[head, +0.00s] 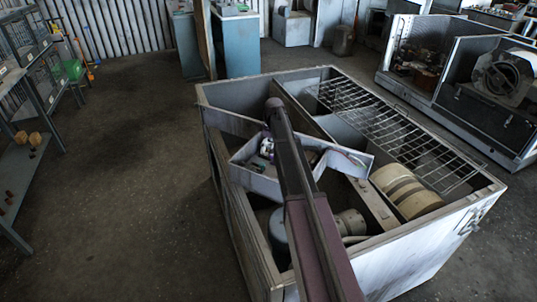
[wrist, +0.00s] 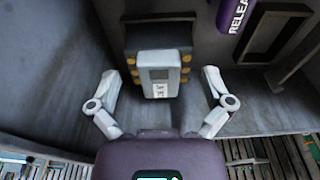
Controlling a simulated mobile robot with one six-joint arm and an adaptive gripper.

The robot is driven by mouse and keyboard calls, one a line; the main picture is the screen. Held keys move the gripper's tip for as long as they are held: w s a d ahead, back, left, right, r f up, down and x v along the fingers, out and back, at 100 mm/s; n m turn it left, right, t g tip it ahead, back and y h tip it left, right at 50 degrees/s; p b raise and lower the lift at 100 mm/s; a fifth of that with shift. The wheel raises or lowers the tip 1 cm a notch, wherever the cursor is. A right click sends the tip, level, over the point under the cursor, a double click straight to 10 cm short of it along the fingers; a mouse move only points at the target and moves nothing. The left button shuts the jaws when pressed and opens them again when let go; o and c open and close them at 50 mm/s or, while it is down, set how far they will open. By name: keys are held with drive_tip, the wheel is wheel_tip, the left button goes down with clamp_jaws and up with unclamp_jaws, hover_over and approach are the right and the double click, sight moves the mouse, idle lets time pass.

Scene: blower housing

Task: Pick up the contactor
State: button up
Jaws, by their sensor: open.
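The contactor (wrist: 159,75) is a dark block with a light grey front and brass-coloured terminals down both sides. In the wrist view it stands against the grey panel, straight ahead of my gripper (wrist: 160,76). My gripper is open, with one pale finger left of the contactor and one right of it. A gap shows on each side, and I see no contact. In the head view my arm reaches down into a grey control box (head: 262,183) inside the large metal housing (head: 232,215). I cannot make out the contactor clearly there.
In the wrist view a purple rounded part (wrist: 235,14) with white letters and a dark rectangular frame (wrist: 272,35) are at the upper right. In the head view the housing also holds a wire rack (head: 385,120) and a cream drum (head: 400,187). Floor at left is clear.

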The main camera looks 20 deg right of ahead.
drive_tip(key=shift+w+f+b, duration=0.1)
drive_tip(key=shift+f+b, duration=0.5)
drive_tip(key=shift+f, duration=0.25)
drive_tip(key=shift+c, duration=0.2)
drive_tip(key=c, duration=0.8)
